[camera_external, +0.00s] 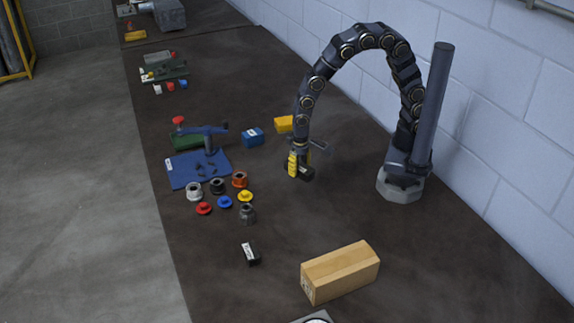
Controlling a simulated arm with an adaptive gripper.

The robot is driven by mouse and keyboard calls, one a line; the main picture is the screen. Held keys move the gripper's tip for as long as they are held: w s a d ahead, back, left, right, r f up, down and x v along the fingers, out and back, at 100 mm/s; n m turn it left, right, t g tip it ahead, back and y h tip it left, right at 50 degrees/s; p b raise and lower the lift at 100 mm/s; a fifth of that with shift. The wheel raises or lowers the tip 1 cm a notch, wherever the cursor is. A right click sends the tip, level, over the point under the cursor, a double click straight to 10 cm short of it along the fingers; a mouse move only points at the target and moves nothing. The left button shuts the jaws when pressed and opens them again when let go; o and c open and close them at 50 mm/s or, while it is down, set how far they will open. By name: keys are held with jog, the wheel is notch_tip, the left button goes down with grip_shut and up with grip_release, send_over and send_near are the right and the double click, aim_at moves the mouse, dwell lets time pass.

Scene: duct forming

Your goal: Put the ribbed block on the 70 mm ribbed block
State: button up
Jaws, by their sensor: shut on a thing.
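My gripper (303,168) is low over the table at the middle right, below the arched arm. It is shut on a small yellow ribbed block (292,163), which shows at its left side. The fingers and the dark arm end partly hide this block, and I cannot tell whether it touches the table. A blue block (253,137) with a white label stands to the left and farther back. Another yellow block (284,124) sits behind my gripper, partly hidden by the arm. No size mark is readable, so I cannot tell which block is the 70 mm one.
A blue mat (183,176) with a blue clamp-like tool (208,140) lies left. Several small collars and coloured caps (225,202) lie in front of it. A black labelled block (251,252) and a long cardboard-coloured box (340,271) are nearer. The table between is clear.

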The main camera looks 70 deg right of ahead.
jog(key=s+a+r+n, duration=0.1)
jog(key=a+n, duration=0.1)
jog(key=a, duration=0.4)
jog(key=s+a+r+n, duration=0.1)
jog(key=s+a+n, duration=0.1)
jog(key=a, duration=0.4)
send_over(251, 250)
jog(key=shift+n, duration=0.3)
jog(key=f, duration=0.8)
jog(key=shift+s+d+f, duration=0.3)
jog(key=shift+s+f, duration=0.05)
jog(key=shift+w+a+f, duration=0.4)
jog(key=shift+a+f, duration=0.05)
jog(key=shift+f, duration=1.75)
jog(key=o, duration=1)
jog(key=shift+f, duration=0.15)
jog(key=shift+d, duration=0.1)
